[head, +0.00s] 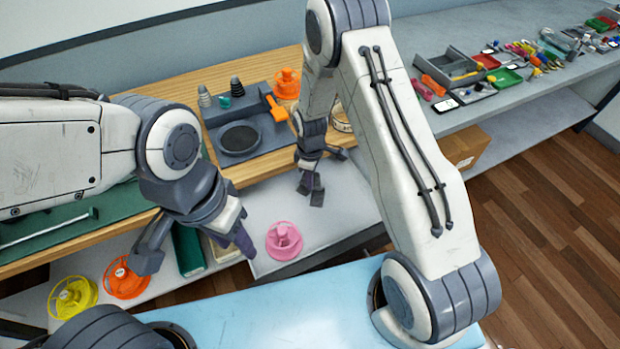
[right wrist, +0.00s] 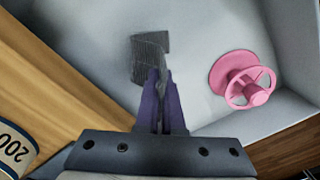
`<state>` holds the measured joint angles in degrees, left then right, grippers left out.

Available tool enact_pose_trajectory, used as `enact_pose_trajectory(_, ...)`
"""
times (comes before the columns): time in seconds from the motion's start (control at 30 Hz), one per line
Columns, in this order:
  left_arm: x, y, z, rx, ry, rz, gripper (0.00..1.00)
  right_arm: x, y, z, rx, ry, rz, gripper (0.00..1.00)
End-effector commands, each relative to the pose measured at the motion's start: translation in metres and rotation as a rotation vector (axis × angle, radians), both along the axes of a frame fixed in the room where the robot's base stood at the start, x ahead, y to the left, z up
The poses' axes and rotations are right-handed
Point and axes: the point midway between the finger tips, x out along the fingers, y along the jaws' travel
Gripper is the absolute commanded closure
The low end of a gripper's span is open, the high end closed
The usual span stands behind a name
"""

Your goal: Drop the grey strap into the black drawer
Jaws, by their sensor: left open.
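My right gripper (head: 310,191) hangs over the open drawer (head: 350,220), which has a pale inside and a dark front edge. In the right wrist view, the fingers of my right gripper (right wrist: 161,78) are close together on a dark grey strap (right wrist: 149,50). The ribbed strap reaches past the fingertips over the drawer floor (right wrist: 205,25); whether it touches the floor I cannot tell. The strap is not clear in the head view. My left gripper (head: 196,252) is open and empty, left of the drawer and below the bench edge.
A pink reel (head: 284,240) sits in the drawer, also in the right wrist view (right wrist: 240,78). Orange (head: 125,278) and yellow (head: 73,297) reels stand lower left. The wooden bench holds a grey tool tray (head: 245,125). A cardboard box (head: 465,147) stands behind my right arm.

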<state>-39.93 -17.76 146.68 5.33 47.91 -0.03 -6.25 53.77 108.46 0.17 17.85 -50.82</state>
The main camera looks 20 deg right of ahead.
Motion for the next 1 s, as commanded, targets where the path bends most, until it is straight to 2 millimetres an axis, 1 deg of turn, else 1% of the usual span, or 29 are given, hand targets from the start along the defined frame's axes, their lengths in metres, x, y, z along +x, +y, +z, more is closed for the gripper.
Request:
enact_pose_trajectory(0.17,0.0000,-0.0001,0.0007,0.000,0.000,0.000,0.55,0.0001,-0.0001,0.0007,0.000,0.000,0.000,1.00)
enact_pose_trajectory(0.27,0.0000,-0.0001,0.0007,0.000,0.000,0.000,0.55,0.0000,-0.0001,0.0007,0.000,0.000,0.000,0.65)
enact_pose_trajectory(0.3,0.0000,-0.0001,0.0007,0.000,0.000,0.000,0.55,0.0000,-0.0001,0.0008,0.000,0.000,0.000,0.60)
enact_pose_trajectory(0.5,0.0001,0.0000,0.0006,0.000,0.000,0.000,0.55,-0.0001,-0.0001,0.0008,0.000,0.000,-0.001,0.60)
enact_pose_trajectory(0.53,0.0000,-0.0001,0.0006,0.000,0.000,0.000,0.55,-0.0001,-0.0001,0.0008,0.000,0.000,-0.001,0.53)
enact_pose_trajectory(0.57,0.0001,0.0000,0.0006,0.000,0.000,0.000,0.55,-0.0001,-0.0001,0.0008,0.000,0.000,-0.001,0.41)
enact_pose_trajectory(0.6,0.0001,0.0000,0.0006,0.000,0.000,0.000,0.55,-0.0001,-0.0001,0.0008,0.000,0.000,-0.001,0.26)
enact_pose_trajectory(0.63,0.0000,-0.0001,0.0006,0.000,0.000,0.000,0.55,-0.0001,-0.0001,0.0008,0.000,0.000,-0.001,0.23)
enact_pose_trajectory(0.83,0.0000,-0.0001,0.0006,0.000,0.000,0.000,0.55,-0.0001,-0.0001,0.0008,0.000,0.000,0.000,0.23)
enact_pose_trajectory(0.87,0.0000,0.0001,0.0006,0.000,0.000,0.000,0.55,-0.0001,-0.0001,0.0008,0.000,0.000,0.000,0.19)
enact_pose_trajectory(0.9,0.0000,0.0001,0.0006,0.000,0.000,0.000,0.55,-0.0001,-0.0001,0.0008,0.000,0.000,0.000,0.04)
enact_pose_trajectory(0.93,-0.0001,0.0000,0.0006,0.000,0.000,0.000,0.55,-0.0001,-0.0001,0.0008,0.000,0.000,0.000,0.00)
enact_pose_trajectory(1.0,0.0000,0.0001,0.0006,0.000,0.000,0.000,0.55,-0.0001,-0.0001,0.0008,0.000,0.000,0.000,0.00)
